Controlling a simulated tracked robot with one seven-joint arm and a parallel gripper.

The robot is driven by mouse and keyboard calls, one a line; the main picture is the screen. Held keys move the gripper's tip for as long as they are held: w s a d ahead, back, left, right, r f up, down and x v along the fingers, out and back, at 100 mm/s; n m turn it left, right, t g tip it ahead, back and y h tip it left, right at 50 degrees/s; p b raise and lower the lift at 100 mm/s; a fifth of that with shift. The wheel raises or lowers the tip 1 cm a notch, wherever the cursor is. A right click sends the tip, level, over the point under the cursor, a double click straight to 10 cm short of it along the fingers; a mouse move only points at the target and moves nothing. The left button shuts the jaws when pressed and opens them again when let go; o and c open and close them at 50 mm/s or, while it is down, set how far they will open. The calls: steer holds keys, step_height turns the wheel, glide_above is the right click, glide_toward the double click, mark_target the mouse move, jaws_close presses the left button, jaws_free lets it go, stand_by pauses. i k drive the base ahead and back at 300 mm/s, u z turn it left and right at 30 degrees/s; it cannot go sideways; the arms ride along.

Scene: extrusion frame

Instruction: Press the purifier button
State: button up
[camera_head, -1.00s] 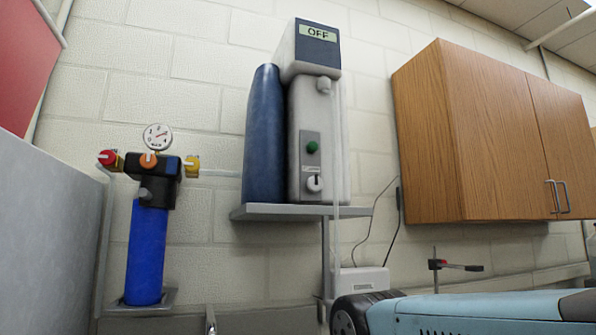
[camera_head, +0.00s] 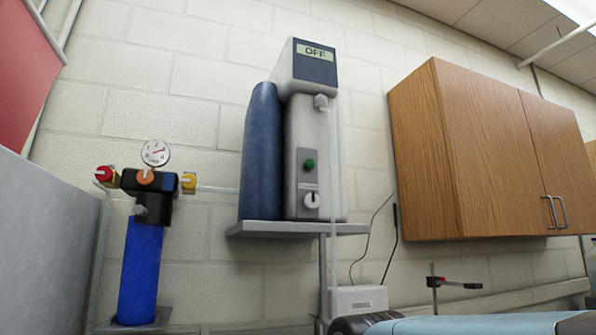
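The purifier (camera_head: 325,130) is a white unit with a blue tank (camera_head: 261,160) at its left, standing on a wall shelf (camera_head: 262,228). Its display (camera_head: 315,54) reads OFF. A round green button (camera_head: 309,164) sits on a grey panel on its front, with a white knob (camera_head: 312,200) below it. Nothing covers the button. My gripper is not in view. A light blue arm part, probably mine, shows at the bottom right, well below the purifier.
A wooden cabinet (camera_head: 490,155) hangs to the right. A blue filter cylinder (camera_head: 140,270) with a gauge (camera_head: 155,153) and coloured knobs stands at left. A clear tube (camera_head: 333,200) hangs down the purifier's front right. A small white box (camera_head: 358,299) is below the shelf.

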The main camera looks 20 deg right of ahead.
mark_target(309, 164)
steer(key=z, duration=0.85)
steer(key=k, duration=1.55)
steer(key=u, duration=0.7)
steer(key=i, duration=1)
